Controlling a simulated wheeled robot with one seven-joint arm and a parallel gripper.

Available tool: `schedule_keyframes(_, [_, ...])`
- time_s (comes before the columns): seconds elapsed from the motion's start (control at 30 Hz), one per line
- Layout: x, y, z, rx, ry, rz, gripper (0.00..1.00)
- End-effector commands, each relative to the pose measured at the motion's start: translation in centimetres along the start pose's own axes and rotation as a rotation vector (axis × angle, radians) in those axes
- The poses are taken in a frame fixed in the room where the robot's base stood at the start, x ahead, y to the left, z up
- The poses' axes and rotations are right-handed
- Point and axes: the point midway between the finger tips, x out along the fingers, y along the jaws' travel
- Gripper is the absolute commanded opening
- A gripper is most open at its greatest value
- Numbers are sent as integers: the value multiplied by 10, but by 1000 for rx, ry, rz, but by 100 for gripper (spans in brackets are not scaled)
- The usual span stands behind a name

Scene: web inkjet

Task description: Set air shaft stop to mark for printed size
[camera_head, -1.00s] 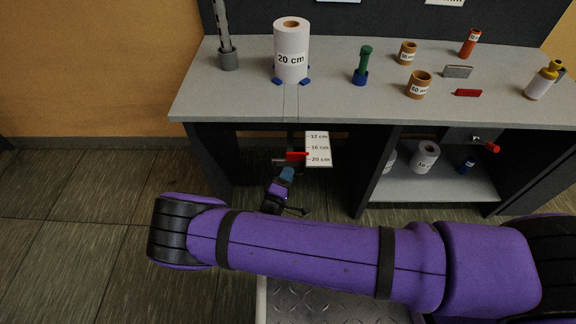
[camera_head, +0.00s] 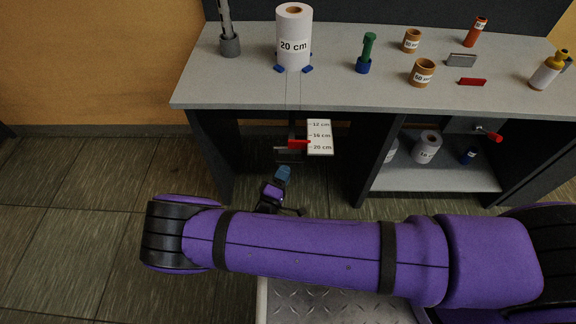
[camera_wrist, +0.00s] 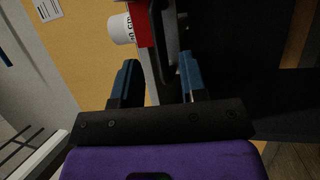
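The air shaft stop (camera_head: 299,144) has a red pointer under the bench front, beside a white scale card (camera_head: 319,137) marked 12, 16 and 20 cm. The pointer sits close to the 20 cm mark. A white paper roll (camera_head: 294,38) printed "20 cm" stands upright on the bench above. My gripper (camera_head: 283,173) has blue fingertips and is below and in front of the stop, apart from it. In the wrist view my gripper (camera_wrist: 158,80) is open, with no object held. Red and dark parts and the white roll (camera_wrist: 121,29) show beyond the fingers.
The bench top (camera_head: 240,88) overhangs the stop. A lower shelf (camera_head: 435,180) at right holds another roll. The floor at left is clear.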

Motion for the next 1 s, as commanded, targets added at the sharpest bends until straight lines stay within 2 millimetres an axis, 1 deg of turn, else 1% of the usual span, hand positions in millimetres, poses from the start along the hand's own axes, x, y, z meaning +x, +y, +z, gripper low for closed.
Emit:
schedule_keyframes(0.03, [-11, 0, 0, 0, 3, -2, 39])
schedule_keyframes(0.2, [-41, 0, 0, 0, 2, -2, 39])
schedule_keyframes(0.3, [-53, 0, 0, 0, 2, 0, 39])
schedule_keyframes(0.4, [-62, 0, 0, 0, 0, -1, 39])
schedule_keyframes(0.57, [-67, 0, 0, -1, 0, -1, 39])
schedule_keyframes(1.0, [-66, 0, 0, -1, 0, 0, 39])
